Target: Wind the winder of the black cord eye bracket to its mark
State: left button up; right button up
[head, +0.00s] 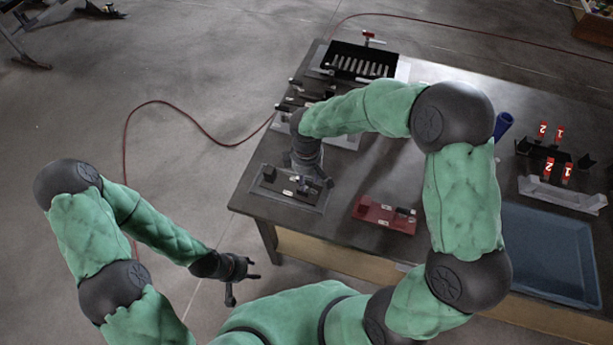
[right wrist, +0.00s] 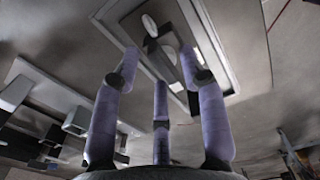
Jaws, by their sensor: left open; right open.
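A black bracket (head: 275,181) stands on a pale plate at the table's near left corner; I take it for the cord eye bracket. My right gripper (head: 312,182) is open just above its right part and hides some of it. In the right wrist view a black piece with pale round faces (right wrist: 165,50) shows beyond the spread fingers of the right gripper (right wrist: 160,68), with no grip on it visible. The winder and its mark are too small or hidden to tell. My left gripper (head: 246,276) is open and empty, off the table at its left.
A red bracket (head: 385,214) lies to the right on the table (head: 340,215). Behind are further fixtures and a black slotted tray (head: 360,61). A blue tray (head: 545,255) and red numbered tags (head: 559,132) are at the right. My right arm spans the table.

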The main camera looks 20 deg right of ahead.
notch_tip(320, 180, up, 12)
dwell(0.5)
pick_arm(q)
jog(key=shift+s, duration=0.1)
pick_arm(e)
jog(key=shift+f, duration=0.1)
